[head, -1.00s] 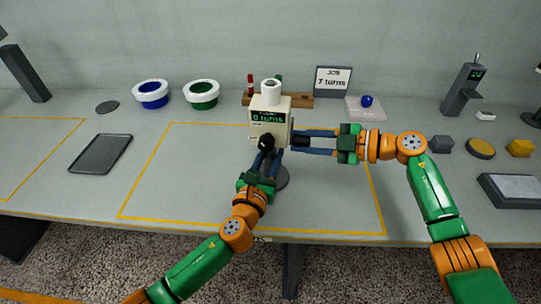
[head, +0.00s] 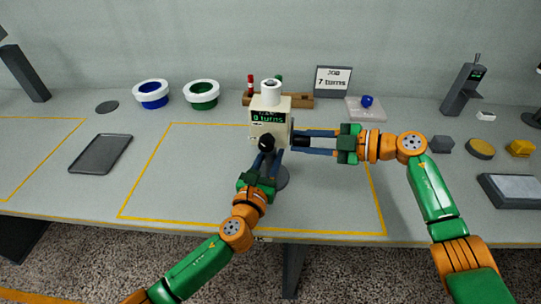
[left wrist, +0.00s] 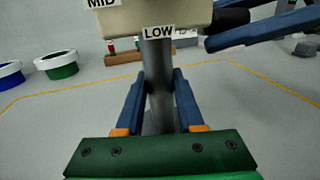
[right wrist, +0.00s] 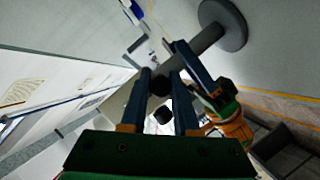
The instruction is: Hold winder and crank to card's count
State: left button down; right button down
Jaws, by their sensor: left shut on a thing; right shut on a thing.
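The winder (head: 268,124) is a cream box on a grey post (left wrist: 158,70). Its green display reads 0 turns, and a black knob (head: 266,142) is on its front. My left gripper (head: 268,162) is shut on the post below the box; labels LOW and MID show above it in the left wrist view. The black crank handle (head: 301,141) is at the box's right side. My right gripper (head: 298,143) is shut on it, coming from the right. The handle also shows between the fingers in the right wrist view (right wrist: 160,84). The card (head: 333,80) reads JOB 7 turns.
Behind the winder is a wooden rack (head: 300,102) with red and green pegs. The yellow-outlined area left of the winder is clear.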

aim_at(271, 138)
jog(key=shift+r, duration=0.15)
jog(key=shift+s+r+m+g, duration=0.1)
jog(key=shift+s+m+g, duration=0.45)
jog(key=shift+m, duration=0.55)
jog(key=shift+s+a+r+m+g, duration=0.1)
jog(key=shift+s+r+m+g, duration=0.4)
jog(key=shift+m+g, duration=0.5)
jog(key=shift+s+d+r+m+g, duration=0.1)
jog(key=shift+s+r+m+g, duration=0.45)
jog(key=shift+m, duration=0.8)
jog(key=shift+s+a+r+m+g, duration=0.1)
jog(key=shift+s+r+m+g, duration=0.4)
jog(key=shift+m+g, duration=0.55)
jog(key=shift+s+f, duration=0.1)
jog(key=shift+s, duration=0.05)
jog(key=c, duration=0.7)
grip_release()
jog(key=shift+o, duration=0.2)
jog(key=shift+s+f, duration=0.1)
